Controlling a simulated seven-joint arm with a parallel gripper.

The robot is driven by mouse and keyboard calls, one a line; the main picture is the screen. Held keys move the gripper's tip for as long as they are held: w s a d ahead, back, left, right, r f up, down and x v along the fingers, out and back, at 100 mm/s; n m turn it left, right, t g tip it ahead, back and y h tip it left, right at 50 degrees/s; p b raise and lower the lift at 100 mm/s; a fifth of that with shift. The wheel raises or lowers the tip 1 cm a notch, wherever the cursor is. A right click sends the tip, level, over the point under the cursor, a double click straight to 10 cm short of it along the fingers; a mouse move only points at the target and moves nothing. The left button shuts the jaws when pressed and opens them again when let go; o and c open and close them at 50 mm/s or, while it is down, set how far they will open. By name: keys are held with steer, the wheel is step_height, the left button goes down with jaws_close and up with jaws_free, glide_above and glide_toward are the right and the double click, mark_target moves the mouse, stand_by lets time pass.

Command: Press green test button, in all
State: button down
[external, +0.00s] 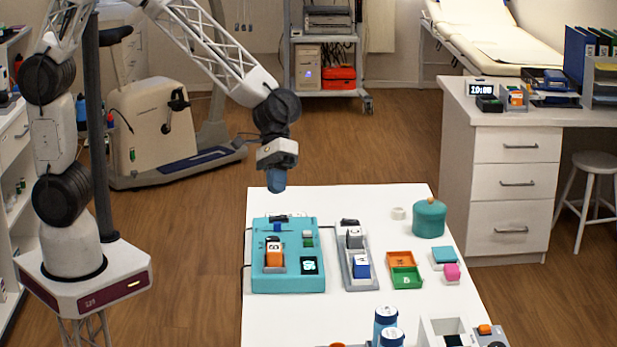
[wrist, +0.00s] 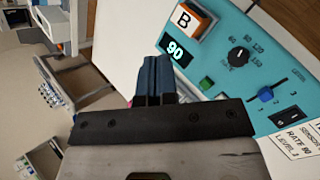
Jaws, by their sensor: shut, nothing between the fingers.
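The green button (wrist: 206,83) is a small square on the teal test panel (wrist: 222,22). In the external view the green button (external: 308,243) is tiny, at the panel's (external: 288,286) right side, above the dark display. My gripper (external: 277,186) hangs in the air near the table's far edge, beyond and above the panel. In the wrist view its blue fingers (wrist: 153,62) are shut together and empty, left of the green button and apart from it.
The panel also has a black dial (wrist: 238,57), a blue slider (wrist: 265,95) and a black switch (wrist: 290,115). A grey device (external: 355,255), orange and green trays (external: 403,270), a teal jar (external: 429,218) and blue-labelled cans (external: 386,320) stand on the white table.

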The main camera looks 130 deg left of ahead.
mark_target(306, 240)
steer(key=w+a+f+n+t, duration=0.1)
steer(key=a+f+n, duration=0.2)
steer(key=a, duration=0.5)
steer(key=shift+w+f+t, duration=0.3)
steer(key=shift+f, duration=0.15)
steer(key=shift+f, duration=0.2)
steer(key=shift+f, duration=4.2)
steer(key=shift+f, duration=0.9)
steer(key=shift+r, duration=0.85)
steer(key=shift+r, duration=0.1)
steer(key=shift+r, duration=2.4)
